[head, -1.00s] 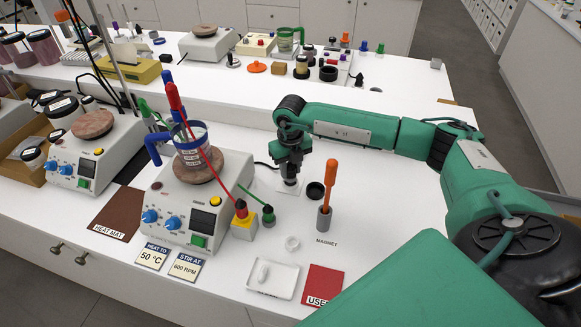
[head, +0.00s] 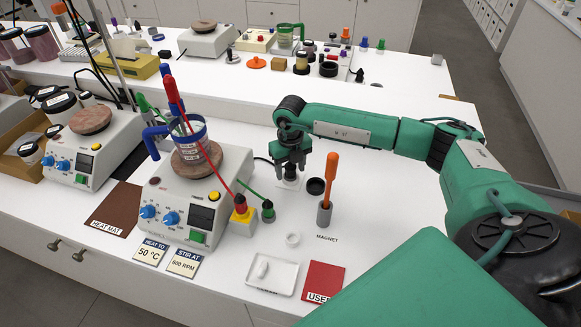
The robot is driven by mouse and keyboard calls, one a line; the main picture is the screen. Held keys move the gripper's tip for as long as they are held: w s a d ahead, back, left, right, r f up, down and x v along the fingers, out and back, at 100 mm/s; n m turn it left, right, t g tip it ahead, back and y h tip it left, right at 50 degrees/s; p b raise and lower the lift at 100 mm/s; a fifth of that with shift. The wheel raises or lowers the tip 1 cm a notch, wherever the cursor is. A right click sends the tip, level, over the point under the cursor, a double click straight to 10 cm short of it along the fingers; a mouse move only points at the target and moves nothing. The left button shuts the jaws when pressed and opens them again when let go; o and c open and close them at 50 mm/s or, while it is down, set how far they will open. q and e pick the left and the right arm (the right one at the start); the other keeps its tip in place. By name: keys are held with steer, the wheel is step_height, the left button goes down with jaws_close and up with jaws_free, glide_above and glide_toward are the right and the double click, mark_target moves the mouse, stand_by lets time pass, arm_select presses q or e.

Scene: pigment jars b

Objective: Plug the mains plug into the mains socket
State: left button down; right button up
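My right gripper (head: 291,170) points straight down over a small white plate (head: 288,185) on the bench, which looks like the mains socket. Its fingers look spread apart. A small dark shape, apparently the mains plug (head: 290,177), stands on the plate below and between the fingers. It is too small to tell whether it is fully seated. A dark cable (head: 262,161) runs from behind the front hotplate (head: 190,200) toward it. My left gripper is out of view.
A beaker (head: 192,145) with a blue clamp stands on the hotplate. A black cap (head: 316,187) and an orange-handled rod in a grey holder (head: 324,214) stand close right of my gripper. A white tray (head: 272,290) lies in front.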

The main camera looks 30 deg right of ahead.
mark_target(290, 164)
step_height(290, 164, up, 14)
steer(key=b, duration=0.3)
steer(key=shift+b, duration=0.3)
steer(key=shift+f, duration=0.15)
stand_by(0.3)
